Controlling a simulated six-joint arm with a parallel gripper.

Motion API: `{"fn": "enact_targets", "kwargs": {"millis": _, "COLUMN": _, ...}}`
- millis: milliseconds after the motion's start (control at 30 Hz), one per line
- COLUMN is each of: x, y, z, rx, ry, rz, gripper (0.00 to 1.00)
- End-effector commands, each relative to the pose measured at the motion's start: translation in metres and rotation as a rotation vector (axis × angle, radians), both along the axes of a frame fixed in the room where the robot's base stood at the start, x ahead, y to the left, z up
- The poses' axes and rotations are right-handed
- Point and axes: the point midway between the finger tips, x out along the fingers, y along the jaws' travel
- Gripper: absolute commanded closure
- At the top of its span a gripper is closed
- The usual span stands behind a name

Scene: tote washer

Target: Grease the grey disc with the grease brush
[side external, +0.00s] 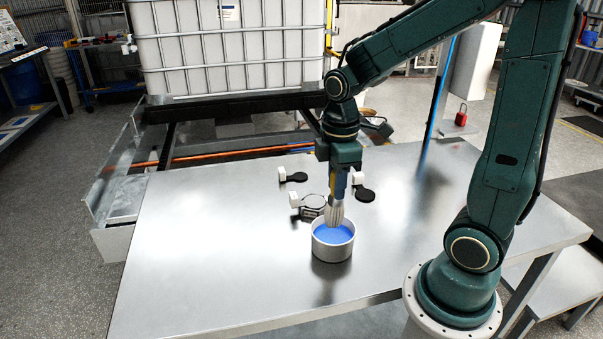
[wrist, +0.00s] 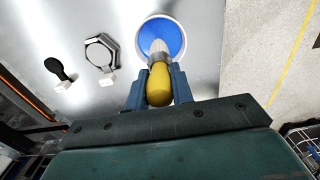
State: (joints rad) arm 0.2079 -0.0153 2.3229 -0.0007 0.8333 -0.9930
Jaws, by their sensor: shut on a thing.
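My gripper (side external: 340,186) is shut on the grease brush (side external: 335,214), which points bristles down. In the wrist view its yellow handle (wrist: 159,84) sits between the blue jaws. The bristle tips are at the blue grease in a round white-grey pot (side external: 331,250); how deep they dip I cannot tell. The pot also shows in the wrist view (wrist: 209,43). The grey disc (wrist: 98,53) lies in a black hexagonal holder with a white tag, left of the pot in the wrist view. In the side view the disc (side external: 314,201) is just behind the pot, beside the bristles.
Two black round pieces with white tags lie nearby, one behind left (side external: 297,177) and one behind right (side external: 364,194). The metal table (side external: 210,250) is bare at the left and front. A large caged tank (side external: 230,50) stands behind it.

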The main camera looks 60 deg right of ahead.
Motion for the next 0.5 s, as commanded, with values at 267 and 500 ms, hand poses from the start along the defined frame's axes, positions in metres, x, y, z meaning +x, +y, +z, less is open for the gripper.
{"fn": "enact_targets", "kwargs": {"millis": 267, "x": 0.000, "y": 0.000, "z": -0.010, "rx": 0.001, "ry": 0.002, "rz": 0.000, "gripper": 1.00}}
{"fn": "enact_targets", "kwargs": {"millis": 500, "x": 0.000, "y": 0.000, "z": -0.019, "rx": 0.001, "ry": 0.002, "rz": 0.000, "gripper": 1.00}}
